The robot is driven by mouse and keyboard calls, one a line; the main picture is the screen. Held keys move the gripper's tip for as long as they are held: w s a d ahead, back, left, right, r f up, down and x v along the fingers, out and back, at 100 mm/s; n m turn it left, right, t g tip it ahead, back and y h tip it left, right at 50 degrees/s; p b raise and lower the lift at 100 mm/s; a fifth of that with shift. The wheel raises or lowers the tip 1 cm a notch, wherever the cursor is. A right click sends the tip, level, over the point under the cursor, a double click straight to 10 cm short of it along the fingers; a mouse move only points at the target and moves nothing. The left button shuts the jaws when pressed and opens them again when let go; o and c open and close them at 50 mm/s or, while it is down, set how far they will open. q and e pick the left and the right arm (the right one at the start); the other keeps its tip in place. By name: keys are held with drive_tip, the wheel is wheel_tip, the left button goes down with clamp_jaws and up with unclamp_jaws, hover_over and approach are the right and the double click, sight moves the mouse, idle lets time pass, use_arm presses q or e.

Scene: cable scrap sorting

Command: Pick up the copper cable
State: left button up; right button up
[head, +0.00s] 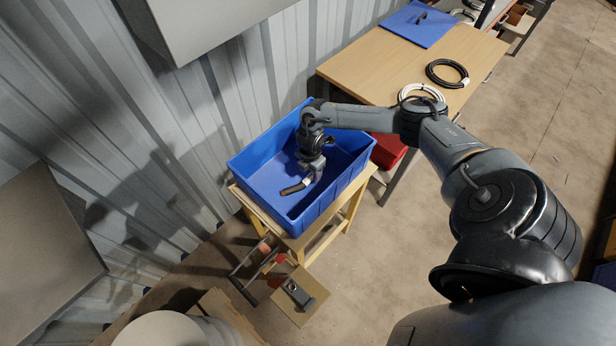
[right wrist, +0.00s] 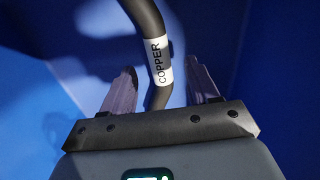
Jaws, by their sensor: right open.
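The copper cable (head: 293,188) is a short, bent dark piece with an orange-brown end, lying in the blue bin (head: 236,172). In the right wrist view the cable (right wrist: 146,16) has a white label reading COPPER (right wrist: 158,61). My right gripper (head: 313,176) reaches down inside the bin at the cable. In the right wrist view the right gripper's (right wrist: 160,80) two fingers are open, one on each side of the cable, with gaps showing between. The cable's far end runs out of the wrist view. My left gripper is not in view.
The bin stands on a small wooden stand (head: 352,197) by a corrugated wall (head: 90,100). A wooden table (head: 375,70) behind holds a black cable coil (head: 447,73), a white coil (head: 420,91) and a blue sheet (head: 415,25). A red bin (head: 390,152) is beside the blue one.

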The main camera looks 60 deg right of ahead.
sight(310, 177)
drive_tip(key=shift+f, duration=1.5)
clamp_jaws()
